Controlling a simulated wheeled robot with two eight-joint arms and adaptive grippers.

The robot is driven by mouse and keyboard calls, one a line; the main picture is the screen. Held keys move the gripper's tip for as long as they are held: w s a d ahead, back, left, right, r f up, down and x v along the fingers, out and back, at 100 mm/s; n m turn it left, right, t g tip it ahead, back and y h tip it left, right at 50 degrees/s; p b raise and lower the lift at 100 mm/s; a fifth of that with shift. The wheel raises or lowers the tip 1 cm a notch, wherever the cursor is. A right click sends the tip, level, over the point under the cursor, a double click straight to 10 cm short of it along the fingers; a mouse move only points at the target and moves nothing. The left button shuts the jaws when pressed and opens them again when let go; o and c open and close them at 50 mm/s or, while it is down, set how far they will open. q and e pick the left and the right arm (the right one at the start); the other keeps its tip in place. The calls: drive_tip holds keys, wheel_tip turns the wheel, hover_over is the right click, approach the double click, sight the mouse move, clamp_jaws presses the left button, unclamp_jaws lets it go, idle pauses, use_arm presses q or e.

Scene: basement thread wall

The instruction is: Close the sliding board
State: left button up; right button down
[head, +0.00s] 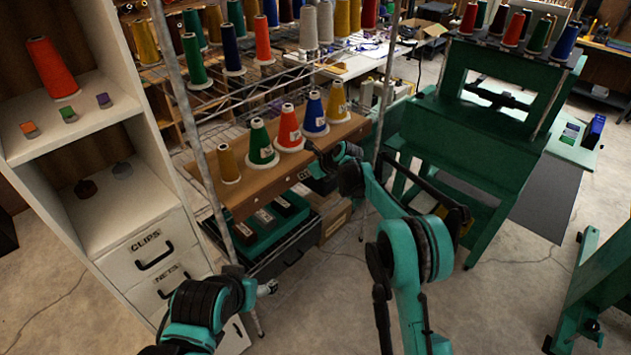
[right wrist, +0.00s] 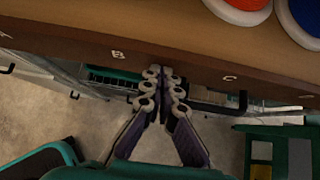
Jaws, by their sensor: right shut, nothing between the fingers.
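The sliding board (head: 278,173) is a brown wooden shelf in the wire rack, jutting out toward me past the posts. Green, red, blue and yellow thread cones and a smaller tan one stand on it. Its front edge (right wrist: 200,66) carries letters, B and C among them. My right gripper (head: 316,160) is at the front edge, right of its middle. In the right wrist view its fingertips (right wrist: 162,74) are together and empty, at the edge between B and C; I cannot tell if they touch. My left gripper (head: 268,288) hangs low before the rack, its fingers too small to read.
A white cabinet (head: 125,215) with labelled drawers stands left of the rack. Below the board is a green tray (head: 262,243) with dark boxes. A green machine frame (head: 470,135) stands at the right. Bare floor lies in front.

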drive_tip(key=shift+w+a, duration=0.75)
drive_tip(key=shift+a, duration=0.25)
drive_tip(key=shift+r, duration=0.1)
